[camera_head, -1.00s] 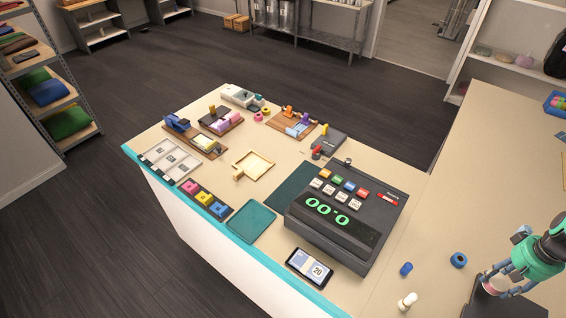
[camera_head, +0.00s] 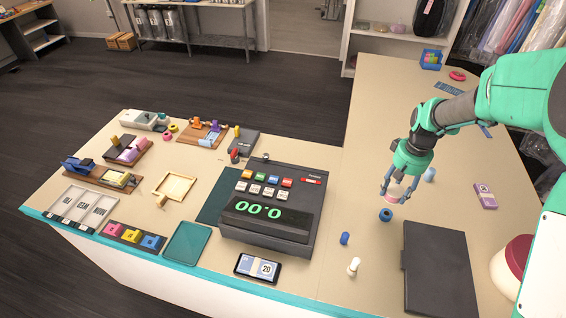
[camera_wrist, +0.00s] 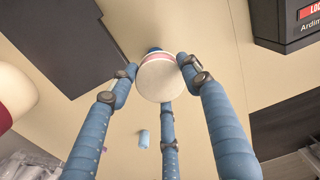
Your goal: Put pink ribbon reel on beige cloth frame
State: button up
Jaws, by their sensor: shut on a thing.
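My gripper (camera_head: 398,194) is shut on the pink ribbon reel (camera_head: 391,199), which sits between its blue fingers above the counter. In the wrist view the reel (camera_wrist: 158,78) shows a pale round face with a pink band at its edge, gripped by my fingertips (camera_wrist: 160,75). The beige cloth frame (camera_head: 162,194), a small square tray-like frame with a short handle, lies flat on the counter at left. It is empty and well apart from my gripper.
The dark cash register (camera_head: 270,205) stands between my gripper and the frame. A blue ring-shaped reel (camera_head: 385,215) lies just under my gripper. A blue cylinder (camera_head: 344,238), a white peg (camera_head: 353,266) and a dark flat panel (camera_head: 438,270) are nearby.

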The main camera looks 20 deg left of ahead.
jog(key=shift+m, duration=0.3)
jog(key=a+p, duration=0.1)
jog(key=a, duration=1.2)
jog(key=s+a+p, duration=0.1)
jog(key=a, duration=1.2)
jog(key=s+a+p, duration=0.1)
jog(key=a, duration=1.2)
jog(key=shift+r, duration=0.35)
jog(key=s+a+p, duration=0.1)
jog(key=s+a, duration=0.6)
jog(key=a, duration=0.3)
jog(key=s+a+f+p, duration=0.1)
jog(key=s+a, duration=0.6)
jog(key=a, duration=0.3)
jog(key=s+a+p, duration=0.1)
jog(key=s+a, duration=0.6)
jog(key=a, duration=0.3)
jog(key=shift+m, duration=0.3)
jog(key=shift+f, duration=2.7)
jog(key=shift+w, duration=0.1)
jog(key=p, duration=0.2)
send_over(162, 197)
jog(key=shift+f, duration=0.75)
